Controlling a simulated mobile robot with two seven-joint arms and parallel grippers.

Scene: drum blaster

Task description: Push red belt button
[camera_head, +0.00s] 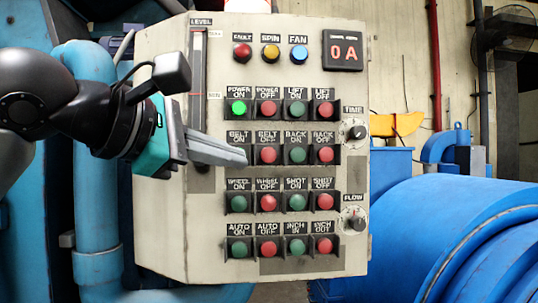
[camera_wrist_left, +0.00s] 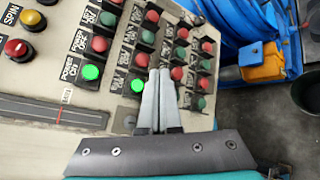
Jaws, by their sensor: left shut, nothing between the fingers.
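The red BELT OFF button (camera_head: 268,155) is in the second row of the grey control panel. It also shows in the left wrist view (camera_wrist_left: 142,60), just left of my fingertips. My left gripper (camera_head: 243,157) is shut and empty, reaching in from the left with its tips close to the BELT OFF button. In the head view the fingers cover the BELT ON button to its left. In the wrist view that BELT ON button (camera_wrist_left: 137,86) glows green beside the fingers (camera_wrist_left: 158,74). I cannot tell whether the fingertips touch the panel. My right gripper is out of view.
The panel (camera_head: 160,230) carries several rows of red and green buttons close together. The POWER ON button (camera_head: 238,107) is lit green. Two knobs (camera_head: 357,132) sit at the right edge, and a red display (camera_head: 343,51) reads "0A". Blue machinery (camera_head: 440,240) stands at right.

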